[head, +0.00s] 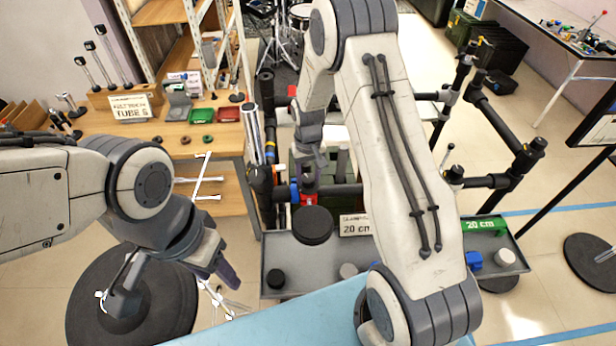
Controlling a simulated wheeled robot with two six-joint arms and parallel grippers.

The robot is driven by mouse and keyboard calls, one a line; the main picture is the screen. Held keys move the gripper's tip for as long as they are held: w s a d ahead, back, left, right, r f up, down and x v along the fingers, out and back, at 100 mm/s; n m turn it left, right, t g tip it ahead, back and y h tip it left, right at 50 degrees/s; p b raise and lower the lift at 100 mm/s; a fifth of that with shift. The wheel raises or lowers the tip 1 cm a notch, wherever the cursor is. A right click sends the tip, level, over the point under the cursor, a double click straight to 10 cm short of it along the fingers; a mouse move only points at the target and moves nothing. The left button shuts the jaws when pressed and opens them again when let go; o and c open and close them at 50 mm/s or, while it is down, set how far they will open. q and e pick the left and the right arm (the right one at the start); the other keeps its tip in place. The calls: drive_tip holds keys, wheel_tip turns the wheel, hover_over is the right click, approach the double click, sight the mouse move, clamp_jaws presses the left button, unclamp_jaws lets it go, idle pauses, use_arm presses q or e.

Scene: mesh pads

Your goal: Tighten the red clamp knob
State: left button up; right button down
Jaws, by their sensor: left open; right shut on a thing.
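A red clamp knob (308,187) sits on the dark tube frame (345,192), left of the middle of the head view. My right gripper (309,170) comes down from above and is shut on the red knob; its fingertips cover part of it. A blue clamp part (294,193) is just left of the red knob. My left gripper (226,275) is open and empty, pointing down in front of the wooden bench, well to the left of the clamp and apart from it.
A grey tray (335,268) with loose caps and a green "20 cm" block (484,224) lies below the frame. A wooden bench (190,147) with red and green trays stands at left. Black tubes with clamps (480,182) rise at right. A black round base (590,262) is at far right.

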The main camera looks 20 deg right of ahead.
sight(308, 179)
drive_tip(key=shift+w+r+m+b, duration=0.1)
drive_tip(key=shift+m+b, duration=0.25)
drive_tip(key=shift+m, duration=1.75)
drive_tip(key=shift+c, duration=1.5)
unclamp_jaws()
wheel_tip(308, 179, up, 10)
drive_tip(key=b, duration=0.2)
drive_tip(key=shift+r, duration=0.2)
drive_tip(key=shift+s+a, duration=0.1)
drive_tip(key=shift+s, duration=0.1)
